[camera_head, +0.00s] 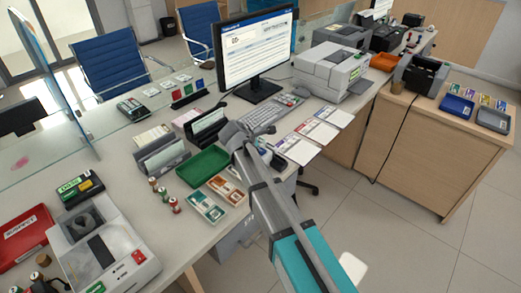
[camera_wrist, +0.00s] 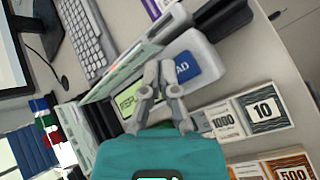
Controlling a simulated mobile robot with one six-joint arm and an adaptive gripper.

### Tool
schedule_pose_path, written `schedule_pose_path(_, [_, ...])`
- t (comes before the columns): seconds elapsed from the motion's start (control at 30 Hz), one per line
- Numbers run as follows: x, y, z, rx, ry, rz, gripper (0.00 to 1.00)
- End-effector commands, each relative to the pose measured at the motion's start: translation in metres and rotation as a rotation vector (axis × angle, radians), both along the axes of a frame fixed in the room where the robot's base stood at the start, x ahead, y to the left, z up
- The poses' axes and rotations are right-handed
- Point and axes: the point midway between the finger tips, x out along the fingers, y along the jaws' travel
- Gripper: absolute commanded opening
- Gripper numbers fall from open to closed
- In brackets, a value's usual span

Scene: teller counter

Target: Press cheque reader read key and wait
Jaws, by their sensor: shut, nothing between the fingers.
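The cheque reader (camera_wrist: 205,45) is a pale grey unit with a slanted cheque and dark parts beside it in the wrist view. Its blue key (camera_wrist: 187,67) shows the letters "AD"; the rest of the label is behind a finger. A green display (camera_wrist: 128,100) shows left of the fingers and is partly covered. My gripper (camera_wrist: 160,70) is shut and empty, its fingertips at the left edge of the blue key. I cannot tell whether they touch it. In the head view my gripper (camera_head: 250,128) hides the key.
A keyboard (camera_head: 246,116) and monitor (camera_head: 256,45) stand behind my gripper. A green tray (camera_head: 203,166) and banknote trays (camera_head: 207,207) lie to its left. Papers (camera_head: 318,131) lie to its right. A glass screen (camera_head: 45,75) stands at far left.

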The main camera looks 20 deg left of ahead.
Motion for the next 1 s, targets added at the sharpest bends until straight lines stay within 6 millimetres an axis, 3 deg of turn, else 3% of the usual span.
schedule_pose_path(0.23, [0.0,0.0,0.005,0.0,0.0,0.0,0.0])
schedule_pose_path(0.8, [0.0,0.0,0.046,0.0,0.0,0.0,0.0])
schedule_pose_path(1.0, [0.0,0.0,0.051,0.0,0.0,0.0,0.0])
